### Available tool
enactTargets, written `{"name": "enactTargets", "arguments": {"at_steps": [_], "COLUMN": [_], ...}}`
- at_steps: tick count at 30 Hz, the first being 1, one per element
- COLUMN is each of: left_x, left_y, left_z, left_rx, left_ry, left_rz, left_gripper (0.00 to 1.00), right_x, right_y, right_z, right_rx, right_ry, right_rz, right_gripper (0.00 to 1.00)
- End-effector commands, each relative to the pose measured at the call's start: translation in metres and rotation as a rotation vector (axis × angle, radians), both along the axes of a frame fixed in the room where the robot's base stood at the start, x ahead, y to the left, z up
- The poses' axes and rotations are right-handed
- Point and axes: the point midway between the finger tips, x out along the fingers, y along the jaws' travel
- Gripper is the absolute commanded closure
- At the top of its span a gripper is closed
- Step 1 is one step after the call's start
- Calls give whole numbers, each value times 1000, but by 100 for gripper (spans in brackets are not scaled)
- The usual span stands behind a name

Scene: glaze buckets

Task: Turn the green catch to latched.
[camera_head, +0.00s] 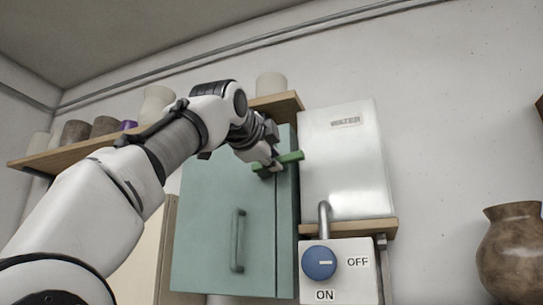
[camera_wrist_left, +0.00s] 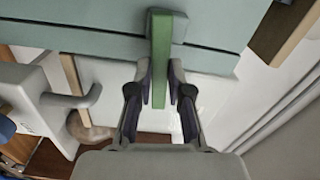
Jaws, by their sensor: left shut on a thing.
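The green catch (camera_head: 290,158) is a short bar near the upper right edge of the teal cabinet door (camera_head: 208,215). In the head view it lies roughly level, its right end tilted slightly up and reaching past the door's edge. My left gripper (camera_head: 273,163) is at the catch, its fingers partly hidden by the arm. In the left wrist view the green catch (camera_wrist_left: 159,60) runs between the two fingers of my left gripper (camera_wrist_left: 160,88), which is shut on it. My right gripper is not in view.
A white tank marked WATER (camera_head: 345,165) stands on a small wooden shelf right of the cabinet. Below it is a panel with a blue knob (camera_head: 319,262), marked OFF and ON. A wooden shelf (camera_head: 50,158) with pots runs behind my arm. A brown vase (camera_head: 512,250) stands far right.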

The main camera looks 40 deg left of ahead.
Motion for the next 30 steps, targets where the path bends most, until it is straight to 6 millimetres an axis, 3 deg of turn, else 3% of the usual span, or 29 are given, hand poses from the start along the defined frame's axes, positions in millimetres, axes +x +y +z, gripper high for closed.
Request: {"name": "enactTargets", "arguments": {"at_steps": [9, 24, 25, 27, 30], "left_x": [-2, -3, -3, -3, -2], "left_y": [2, 2, 2, 1, 1], "left_z": [6, 7, 7, 7, 6], "left_rx": [127, 150, 150, 149, 149], "left_ry": [16, 20, 19, 21, 24], "left_rz": [2, 3, 3, 3, 2], "left_gripper": [100, 100, 78, 56, 56], "right_x": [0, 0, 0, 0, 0], "right_y": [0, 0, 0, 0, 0], "right_z": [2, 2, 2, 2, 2], "right_rx": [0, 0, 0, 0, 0], "right_ry": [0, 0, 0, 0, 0], "right_rz": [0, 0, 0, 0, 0], "right_gripper": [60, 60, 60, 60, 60]}}
